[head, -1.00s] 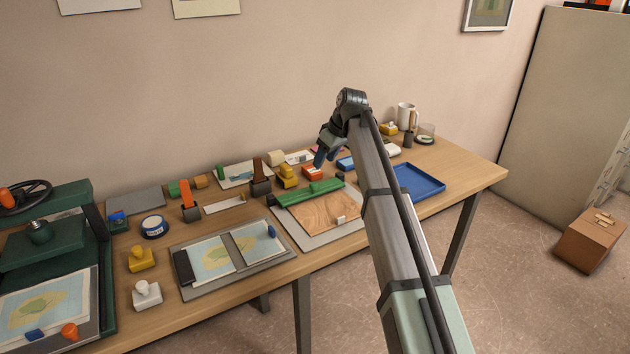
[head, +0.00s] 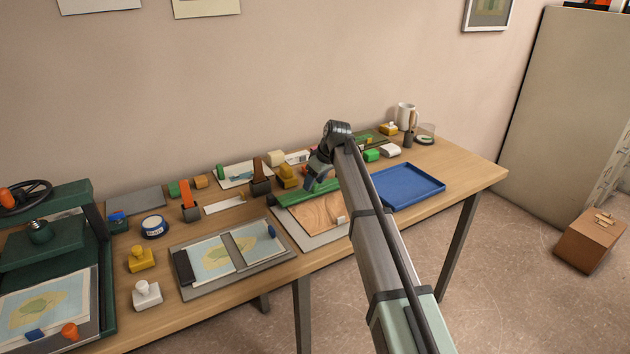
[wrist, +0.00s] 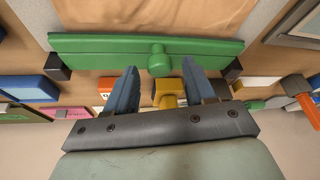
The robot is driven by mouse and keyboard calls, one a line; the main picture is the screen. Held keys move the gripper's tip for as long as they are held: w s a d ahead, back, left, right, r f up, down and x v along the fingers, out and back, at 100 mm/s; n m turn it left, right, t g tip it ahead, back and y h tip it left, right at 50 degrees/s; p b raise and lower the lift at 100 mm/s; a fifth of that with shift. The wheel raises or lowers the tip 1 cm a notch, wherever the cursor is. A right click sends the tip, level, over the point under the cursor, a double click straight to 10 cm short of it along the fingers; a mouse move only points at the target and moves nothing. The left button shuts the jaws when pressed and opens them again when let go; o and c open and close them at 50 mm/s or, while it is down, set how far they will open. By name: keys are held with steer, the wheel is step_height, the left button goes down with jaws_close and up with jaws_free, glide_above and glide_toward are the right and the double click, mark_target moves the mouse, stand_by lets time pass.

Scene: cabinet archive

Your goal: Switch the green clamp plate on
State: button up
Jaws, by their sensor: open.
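The green clamp plate (head: 291,196) is a long green bar along the back edge of a wooden board on a grey base. It also shows across the top of the wrist view (wrist: 100,50), with a round green knob (wrist: 158,62) at its middle. My gripper (head: 313,184) is low over the bar, hiding part of it. In the wrist view my gripper (wrist: 160,76) is open and empty, its two blue fingertips one on each side of the knob. Contact with the knob cannot be made out.
A yellow block (wrist: 169,94) shows between the fingers, beyond the bar. A blue tray (head: 408,187) lies right of the board. A map holder (head: 222,283) lies to its left. Stamps and small blocks crowd the table behind the bar.

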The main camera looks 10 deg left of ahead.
jaws_close()
stand_by(0.4)
steer(key=shift+w+a+r, duration=0.1)
steer(key=shift+w+r, duration=0.05)
steer(key=shift+w, duration=0.05)
stand_by(0.4)
steer(key=shift+w+a+r+g+h, duration=0.45)
steer(key=shift+w+a+g+h, duration=0.15)
steer(key=shift+g+h, duration=0.35)
steer(key=shift+w+a+r+g+h, duration=0.15)
steer(key=shift+w+a+g+h, duration=0.15)
steer(key=shift+g+h, duration=0.35)
steer(key=shift+w+a+r+g+h, duration=0.1)
steer(key=shift+w+a+g+h, duration=0.15)
steer(key=shift+g+h, duration=0.35)
jaws_free()
